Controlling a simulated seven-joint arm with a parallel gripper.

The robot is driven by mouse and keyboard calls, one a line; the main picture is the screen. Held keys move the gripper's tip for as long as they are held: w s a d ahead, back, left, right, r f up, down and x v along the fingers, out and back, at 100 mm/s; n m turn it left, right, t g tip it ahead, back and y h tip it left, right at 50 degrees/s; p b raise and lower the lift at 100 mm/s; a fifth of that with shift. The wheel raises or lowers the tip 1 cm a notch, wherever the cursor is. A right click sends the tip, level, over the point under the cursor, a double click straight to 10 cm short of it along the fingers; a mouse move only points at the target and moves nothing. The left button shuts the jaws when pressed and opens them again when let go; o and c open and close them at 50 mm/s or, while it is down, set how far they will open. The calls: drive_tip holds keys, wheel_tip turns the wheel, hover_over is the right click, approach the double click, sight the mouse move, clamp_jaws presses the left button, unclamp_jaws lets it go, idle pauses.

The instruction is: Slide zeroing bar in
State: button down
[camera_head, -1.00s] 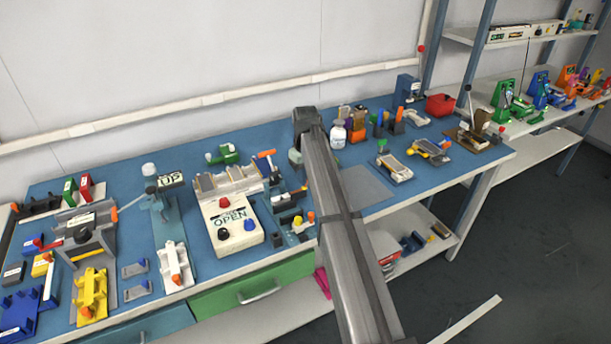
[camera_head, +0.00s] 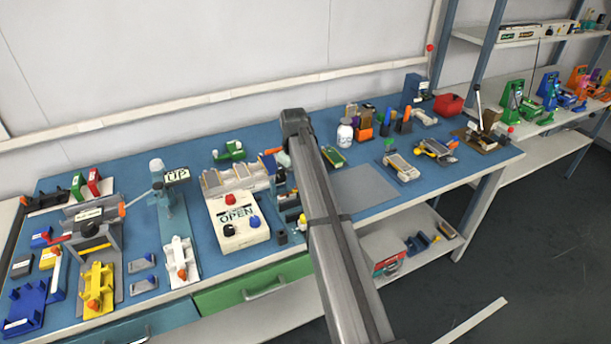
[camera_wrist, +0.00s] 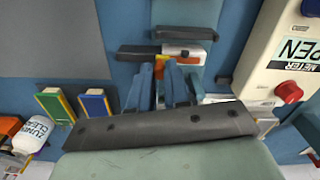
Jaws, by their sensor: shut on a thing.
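My gripper (camera_wrist: 164,88) shows in the wrist view with its two blue-grey fingers pointing down at a small fixture. It is shut on a small piece between the fingers, which I take to be the zeroing bar; the fingers hide most of it. The fixture (camera_wrist: 186,22) has a grey block, a white and orange part (camera_wrist: 184,53) and a dark bar (camera_wrist: 139,52) beside it. I cannot tell how far the held piece is inside the fixture. In the camera_head view my arm hides the gripper and part of the fixture (camera_head: 289,210).
The white meter box (camera_head: 237,219) with red, blue and black knobs stands close to the left of the fixture. A white bottle (camera_head: 345,132) and a green card-like piece (camera_head: 333,156) are behind to the right. A bare grey mat (camera_head: 362,188) lies to the right.

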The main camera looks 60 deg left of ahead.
drive_tip(key=c, duration=1.1)
unclamp_jaws()
drive_tip(key=shift+s, duration=0.3)
drive_tip(key=shift+w, duration=0.1)
wheel_tip(320, 180, up, 14)
drive_tip(key=shift+f, duration=0.1)
